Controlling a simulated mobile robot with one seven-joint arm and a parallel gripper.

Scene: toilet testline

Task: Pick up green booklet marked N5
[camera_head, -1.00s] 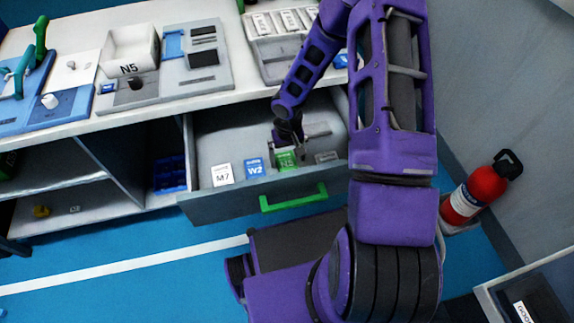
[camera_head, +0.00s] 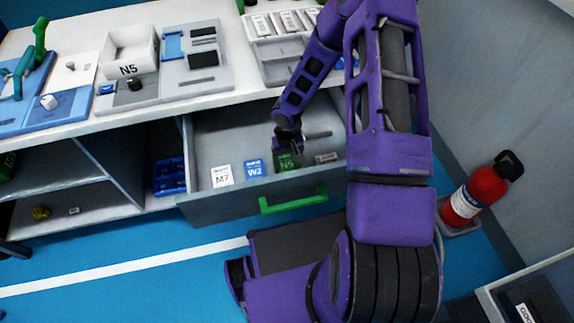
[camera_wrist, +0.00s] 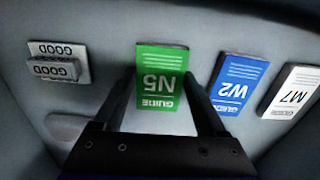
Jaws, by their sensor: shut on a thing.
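The green booklet marked N5 (camera_head: 287,162) is in the open drawer (camera_head: 240,205) with the green handle. In the wrist view the green booklet (camera_wrist: 161,85) sits between my two fingers, its N5 and GUIDE print upside down. My gripper (camera_head: 288,148) reaches down into the drawer from above. It also shows in the wrist view (camera_wrist: 160,95), shut on the booklet with a finger along each side. Whether the booklet touches the drawer floor is hard to tell.
Left of it lie a blue W2 booklet (camera_head: 254,168) and a white M7 booklet (camera_head: 222,175). A small GOOD-labelled block (camera_wrist: 55,68) lies on the other side. A white bin marked N5 (camera_head: 130,50) stands on the counter. A fire extinguisher (camera_head: 478,192) stands at right.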

